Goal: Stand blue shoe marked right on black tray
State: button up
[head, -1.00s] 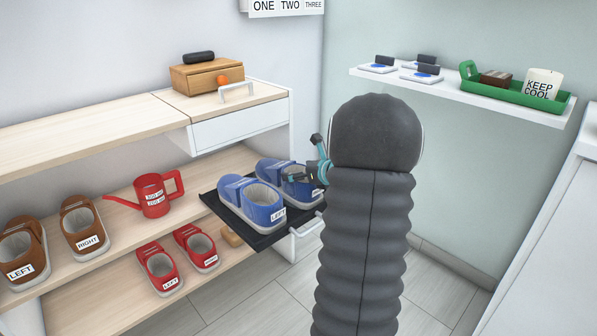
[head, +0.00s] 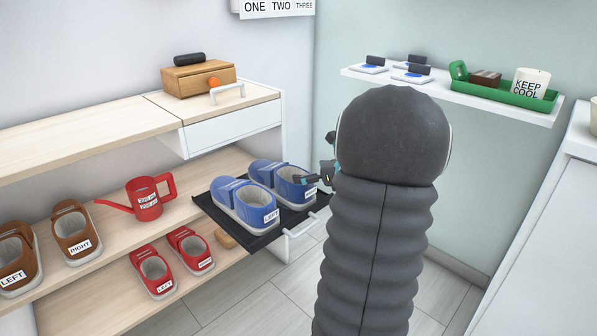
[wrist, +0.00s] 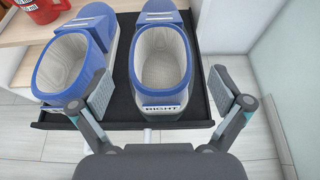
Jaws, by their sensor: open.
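The blue shoe marked RIGHT (wrist: 162,68) stands upright on the black tray (wrist: 120,117), beside the blue shoe marked LEFT (wrist: 72,55). In the head view the LEFT shoe (head: 243,203) is nearer, and the RIGHT shoe (head: 285,184) is behind it, its label end partly hidden by my gripper (head: 322,178). The black tray (head: 222,222) juts out from the shelf. In the wrist view my gripper (wrist: 162,105) is open, with one finger on each side of the RIGHT shoe's heel. The left finger is between the two shoes. I see no grip on the shoe.
Brown shoes (head: 73,232), a red watering can (head: 146,199) and red shoes (head: 190,250) stand on the shelves at left. A drawer (head: 232,128) is above the tray. A wall shelf (head: 450,97) holds a green tray (head: 500,94). Floor is clear in front.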

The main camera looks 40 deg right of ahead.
jog(key=s+a+r+n+g+y, duration=0.25)
jog(key=a+n, duration=0.55)
jog(key=a, duration=0.5)
jog(key=s+a+r+n+g+y, duration=0.1)
jog(key=s+a+n+g, duration=0.25)
jog(key=a+n, duration=0.75)
jog(key=s+a+n+g+h, duration=0.2)
jog(key=s+a+n+h, duration=0.2)
jog(key=s+a+n, duration=0.9)
jog(key=s+n, duration=0.3)
jog(key=shift+s+a+f, duration=0.15)
jog(key=shift+s+f, duration=0.05)
jog(key=shift+f, duration=0.1)
jog(key=shift+h, duration=0.25)
jog(key=shift+r+p, duration=0.55)
jog(key=shift+p, duration=0.1)
